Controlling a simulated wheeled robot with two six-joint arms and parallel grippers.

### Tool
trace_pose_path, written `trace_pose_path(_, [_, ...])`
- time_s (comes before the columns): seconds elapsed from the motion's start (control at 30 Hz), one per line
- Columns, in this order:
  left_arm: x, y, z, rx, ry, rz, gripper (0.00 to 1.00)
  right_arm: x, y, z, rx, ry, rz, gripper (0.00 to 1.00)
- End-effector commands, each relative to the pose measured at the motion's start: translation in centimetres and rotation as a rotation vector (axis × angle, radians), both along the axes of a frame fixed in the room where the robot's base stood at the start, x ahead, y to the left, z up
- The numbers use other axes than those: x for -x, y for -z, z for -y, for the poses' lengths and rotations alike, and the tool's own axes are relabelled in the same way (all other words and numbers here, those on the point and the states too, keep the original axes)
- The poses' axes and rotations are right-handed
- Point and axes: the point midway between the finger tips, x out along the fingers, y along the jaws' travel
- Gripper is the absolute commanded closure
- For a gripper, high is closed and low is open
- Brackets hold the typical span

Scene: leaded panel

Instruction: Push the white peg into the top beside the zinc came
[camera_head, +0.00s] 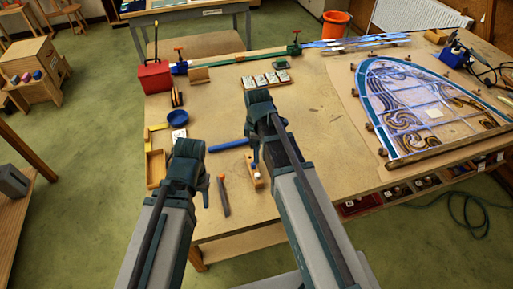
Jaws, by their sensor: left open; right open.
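A small wooden block (251,182) lies on the table beside my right arm. A small white round-topped piece, perhaps the white peg (258,174), shows on it, partly against my arm. My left gripper (189,150) is open and empty above the table's left part. My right gripper (258,98) is open and empty, further forward near the middle. Its fingers are hard to make out. The arched leaded panel (420,112) lies on the right side of the table. I cannot tell which strip is the zinc came; long pale strips (362,42) lie at the back.
A green bar clamp (240,58) lies at the back. A tile rack (266,79) lies just behind my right gripper. Bare tabletop (320,125) lies left of the panel.

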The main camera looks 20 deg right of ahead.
Motion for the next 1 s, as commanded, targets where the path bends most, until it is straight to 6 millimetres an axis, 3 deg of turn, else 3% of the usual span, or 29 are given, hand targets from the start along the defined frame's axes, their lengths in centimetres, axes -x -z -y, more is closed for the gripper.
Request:
trace_pose_path(0.27, [0.0,2.2,0.0,0.0,0.001,0.0,0.5,0.0,2.2,0.0,0.0,0.001,0.0,0.37])
trace_pose_path(1.0, [-0.1,12.4,0.0,-0.002,0.014,0.0,0.5,0.0,12.4,0.0,0.0,0.002,0.0,0.37])
